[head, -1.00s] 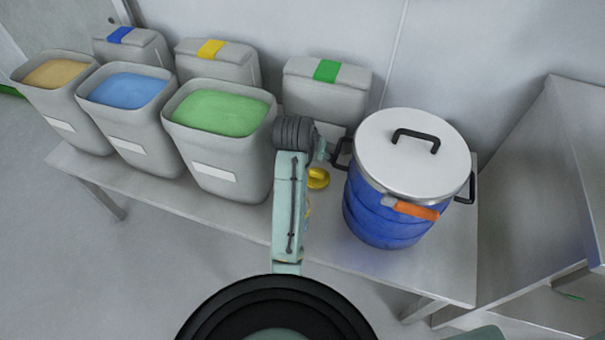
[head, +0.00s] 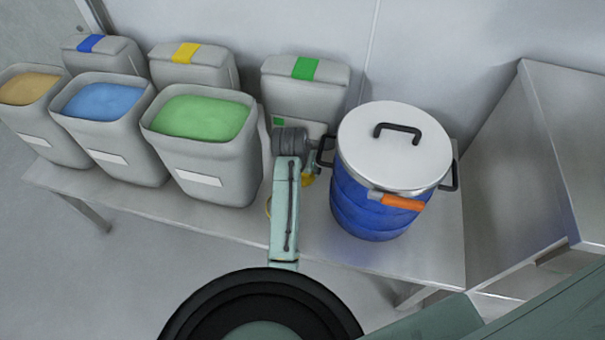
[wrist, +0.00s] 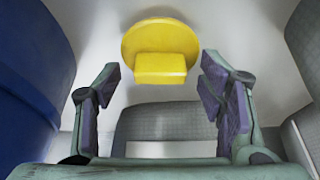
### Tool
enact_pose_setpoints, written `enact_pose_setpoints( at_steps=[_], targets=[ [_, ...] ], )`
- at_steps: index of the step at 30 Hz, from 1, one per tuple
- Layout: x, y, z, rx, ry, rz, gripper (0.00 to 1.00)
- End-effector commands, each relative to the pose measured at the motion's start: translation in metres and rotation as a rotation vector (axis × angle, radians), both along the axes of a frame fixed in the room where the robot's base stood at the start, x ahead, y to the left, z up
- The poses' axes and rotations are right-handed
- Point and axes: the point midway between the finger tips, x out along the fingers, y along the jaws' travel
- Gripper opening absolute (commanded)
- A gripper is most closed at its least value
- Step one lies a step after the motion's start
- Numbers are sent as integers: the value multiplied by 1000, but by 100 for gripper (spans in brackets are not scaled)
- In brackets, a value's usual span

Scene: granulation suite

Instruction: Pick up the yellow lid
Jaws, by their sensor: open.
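The yellow lid (wrist: 160,50) is a round disc with a block-shaped grip on its near side, at the top middle of the wrist view. My gripper (wrist: 160,72) is open and empty, with one finger on each side of the lid's block in that view. I cannot tell how far the fingertips are above it. In the head view, a bit of yellow (head: 308,181) shows beside my arm, between the green-filled bin and the blue drum. My arm hides most of it there. A thin yellow edge also shows left of my arm.
A blue drum (head: 368,215) with a white lid and black handles stands close on the right. Open bins with green (head: 200,117), blue (head: 105,98) and tan contents stand left. Several closed grey containers line the wall. The table's front strip (head: 345,255) is clear.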

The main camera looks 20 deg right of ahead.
Motion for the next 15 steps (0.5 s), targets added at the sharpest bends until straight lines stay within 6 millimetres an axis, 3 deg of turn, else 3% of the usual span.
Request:
enact_pose_setpoints(
  at_steps=[4, 15],
  targets=[
    [0, 0, 0, 0, 0, 0, 62],
    [0, 0, 1, -1, -1, 0, 37]
  ],
)
